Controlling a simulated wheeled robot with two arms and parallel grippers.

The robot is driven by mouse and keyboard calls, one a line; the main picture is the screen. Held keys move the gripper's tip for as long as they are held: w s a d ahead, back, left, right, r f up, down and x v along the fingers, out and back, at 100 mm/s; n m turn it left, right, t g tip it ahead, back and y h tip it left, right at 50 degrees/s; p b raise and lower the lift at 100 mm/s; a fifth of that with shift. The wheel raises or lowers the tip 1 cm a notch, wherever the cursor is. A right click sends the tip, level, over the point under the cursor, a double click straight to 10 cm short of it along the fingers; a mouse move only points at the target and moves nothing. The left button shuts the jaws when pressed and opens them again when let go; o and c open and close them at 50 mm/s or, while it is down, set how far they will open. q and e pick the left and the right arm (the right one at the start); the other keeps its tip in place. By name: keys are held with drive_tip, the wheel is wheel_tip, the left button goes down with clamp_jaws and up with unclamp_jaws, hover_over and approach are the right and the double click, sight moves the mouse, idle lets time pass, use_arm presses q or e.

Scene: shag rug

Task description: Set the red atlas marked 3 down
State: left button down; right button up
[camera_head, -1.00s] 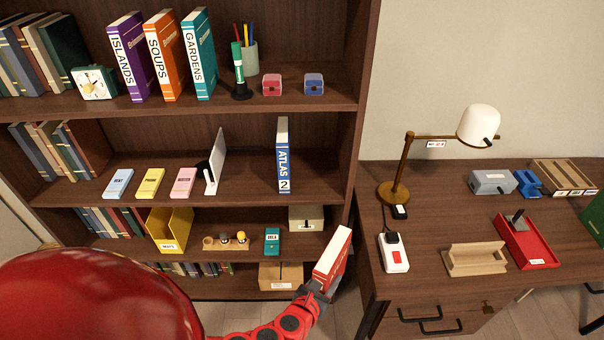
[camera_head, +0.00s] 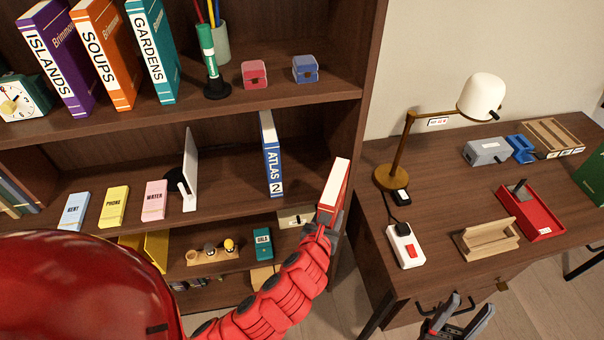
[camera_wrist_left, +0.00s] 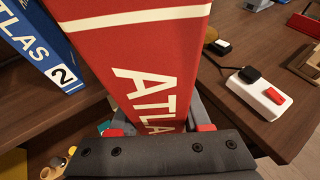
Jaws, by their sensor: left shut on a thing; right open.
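The red atlas (camera_head: 336,184) is upright, slightly tilted, in the jaws of my left gripper (camera_head: 327,226), in front of the bookcase's right side panel. In the left wrist view the red atlas (camera_wrist_left: 145,70) fills the middle, with white "ATLAS" lettering; its number is hidden. The blue atlas marked 2 (camera_head: 271,155) stands on the middle shelf (camera_head: 235,190), left of the red one and apart from it. It also shows in the left wrist view (camera_wrist_left: 38,48). My right gripper (camera_head: 462,308) is open and empty below the desk's front edge.
A white bookend (camera_head: 190,170) stands left of the blue atlas, with bare shelf between. The desk at right holds a lamp (camera_head: 405,145), a power strip (camera_head: 405,245), a wooden holder (camera_head: 487,240) and a red tray (camera_head: 535,212).

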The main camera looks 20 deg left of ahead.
sight(332, 208)
use_arm(q)
wheel_tip(332, 208, up, 10)
drive_tip(key=d+n+y+p, duration=0.2)
drive_tip(key=d, duration=0.1)
drive_tip(key=shift+f+y+p, duration=0.2)
drive_tip(key=shift+y+p, duration=0.1)
drive_tip(key=shift+y, duration=0.1)
drive_tip(key=shift+r+n+g, duration=0.15)
drive_tip(key=shift+n+g, duration=0.15)
drive_tip(key=shift+s+r, duration=0.1)
